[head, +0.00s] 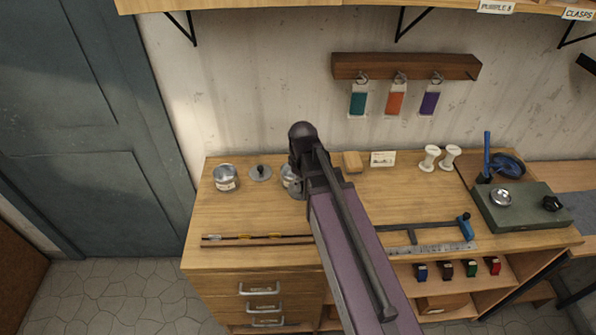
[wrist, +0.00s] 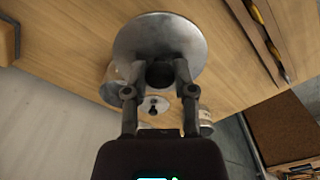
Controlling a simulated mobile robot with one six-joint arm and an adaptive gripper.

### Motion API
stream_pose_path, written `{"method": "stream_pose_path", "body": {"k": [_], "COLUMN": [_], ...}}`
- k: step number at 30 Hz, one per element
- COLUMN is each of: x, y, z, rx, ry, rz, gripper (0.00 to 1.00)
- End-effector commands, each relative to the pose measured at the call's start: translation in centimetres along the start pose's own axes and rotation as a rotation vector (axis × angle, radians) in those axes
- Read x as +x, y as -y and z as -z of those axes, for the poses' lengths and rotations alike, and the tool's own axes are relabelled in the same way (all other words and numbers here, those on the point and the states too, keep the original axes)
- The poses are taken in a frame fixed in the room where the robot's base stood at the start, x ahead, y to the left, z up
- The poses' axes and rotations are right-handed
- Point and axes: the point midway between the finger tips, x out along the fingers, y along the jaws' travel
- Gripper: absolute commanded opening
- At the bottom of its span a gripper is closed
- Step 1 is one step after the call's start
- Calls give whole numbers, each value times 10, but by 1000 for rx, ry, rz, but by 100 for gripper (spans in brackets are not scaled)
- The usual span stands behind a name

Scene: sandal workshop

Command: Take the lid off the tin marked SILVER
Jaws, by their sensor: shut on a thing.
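My gripper (wrist: 160,78) is shut on the dark knob of a round grey metal lid (wrist: 175,35). The lid looks raised above the bench, partly covering a tin (wrist: 110,88) below it in the wrist view. In the head view this tin (head: 289,179) stands beside my gripper (head: 300,165), partly hidden by it, and the held lid cannot be made out. Another tin (head: 226,178), silvery with a pale label, stands open to the left; it also shows in the wrist view (wrist: 206,126). The lettering on both tins is too small to read.
A second lid with a black knob (head: 261,173) lies on the bench (head: 215,220) between the tins. Thin rods (head: 255,240) lie along the front edge. A tan block (head: 352,162) and a white card (head: 383,159) stand right of my gripper. Bare wood lies in front of the tins.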

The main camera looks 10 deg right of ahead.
Motion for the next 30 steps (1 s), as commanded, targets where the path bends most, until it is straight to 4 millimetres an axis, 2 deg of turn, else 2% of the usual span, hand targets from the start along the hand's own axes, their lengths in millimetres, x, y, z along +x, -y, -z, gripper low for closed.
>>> {"method": "stream_pose_path", "body": {"k": [1, 7, 30], "x": [-1, -2, 1], "y": [5, 12, 13], "z": [-7, -17, -18], "rx": [0, 0, 0], "ry": [0, 0, 0], "rz": [0, 0, 0], "gripper": [0, 0, 0]}}
